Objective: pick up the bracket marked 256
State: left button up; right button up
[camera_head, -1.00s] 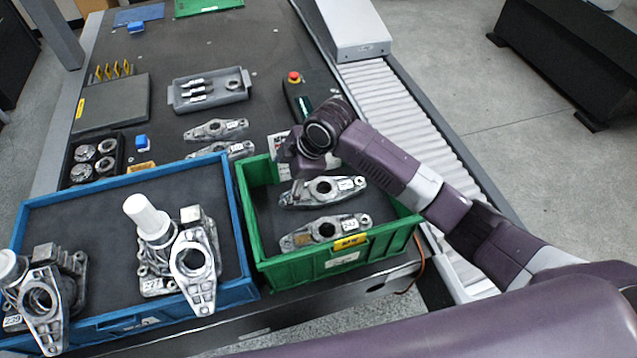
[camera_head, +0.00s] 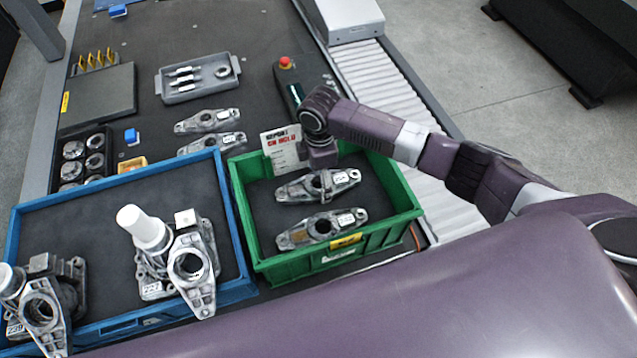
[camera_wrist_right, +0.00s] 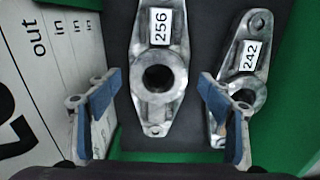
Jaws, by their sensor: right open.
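The bracket marked 256 (camera_wrist_right: 160,78) is a grey metal plate with a large round hole and a white label. It lies in the green bin, and in the head view it is the farther of the two brackets there (camera_head: 290,191). The bracket marked 242 (camera_wrist_right: 247,65) lies beside it, nearer to me in the head view (camera_head: 296,236). My right gripper (camera_wrist_right: 161,84) is open above the bin, its blue-padded fingers apart on either side of the 256 bracket's lower half and not closed on it. My left gripper is not in view.
The green bin (camera_head: 375,236) has raised walls. A printed sign (camera_head: 281,150) stands at its back left, close to the gripper's left finger in the wrist view. A blue bin (camera_head: 238,250) with more brackets adjoins it. A roller conveyor (camera_head: 375,85) runs at right.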

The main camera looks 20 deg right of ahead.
notch_tip(320, 180, down, 2)
jog(key=shift+w, duration=0.1)
jog(key=shift+c, duration=0.2)
jog(key=c, duration=1.5)
jog(key=shift+r, duration=0.1)
jog(key=shift+c, duration=1)
